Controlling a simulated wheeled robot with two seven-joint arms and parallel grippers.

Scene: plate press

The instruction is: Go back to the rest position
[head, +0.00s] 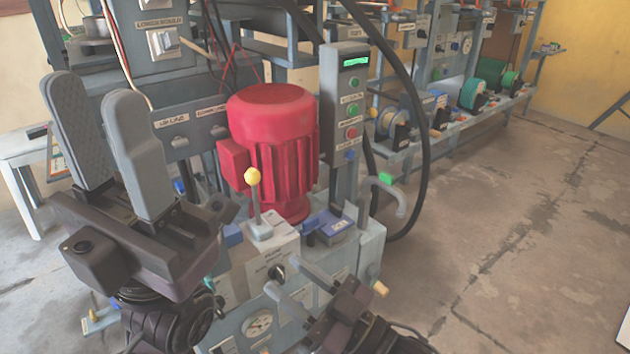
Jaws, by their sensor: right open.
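My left gripper (92,88) is large and close at the left of the head view. Its two grey fingers point up and stand apart, with nothing between them. My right gripper (283,275) is low in the middle, in front of the press's front panel. Its fingers are apart and point up and to the left, with nothing seen between them. I cannot tell whether they touch the panel. The press has a red motor (272,140) on top and a lever with a yellow knob (253,176) in front of it.
A control post (345,120) with green and red buttons stands right of the motor. A black hose (424,150) loops beside it. A gauge (257,324) sits on the press front. Shelves with spools (474,93) line the back. The floor (530,220) at the right is clear.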

